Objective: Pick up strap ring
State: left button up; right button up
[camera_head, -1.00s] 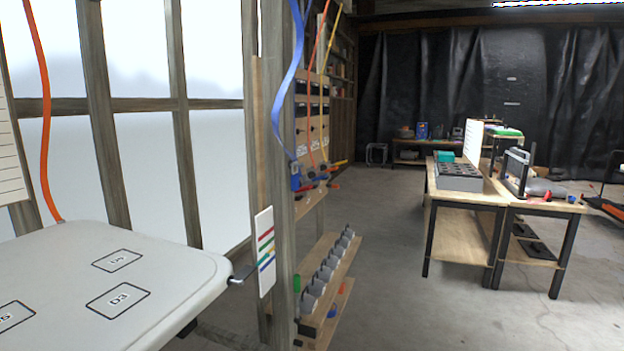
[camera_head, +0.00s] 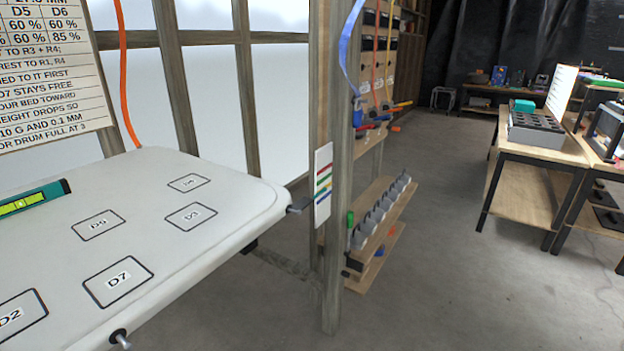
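I cannot make out a strap ring for certain in the head view. An orange strap (camera_head: 124,75) hangs at the left and reaches down behind the far edge of the white roof panel (camera_head: 240,190). A blue strap (camera_head: 347,50) hangs by the wooden post at the centre. A small metal fitting (camera_head: 297,207) sticks out at the panel's right corner, and another fitting (camera_head: 120,338) sits on its near edge. Neither of my grippers is in view.
A green level (camera_head: 32,198) lies on the panel among marked boxes. A post (camera_head: 337,250) with a colour-striped card (camera_head: 322,185) stands beside the panel. Low shelves (camera_head: 378,235) hold several grey items. Work tables (camera_head: 545,150) stand at right. The floor (camera_head: 440,290) between is clear.

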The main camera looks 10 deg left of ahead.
aim_at(357, 121)
jog(key=z, duration=1.35)
jog(key=i, duration=4.2)
jog(key=u, duration=2.95)
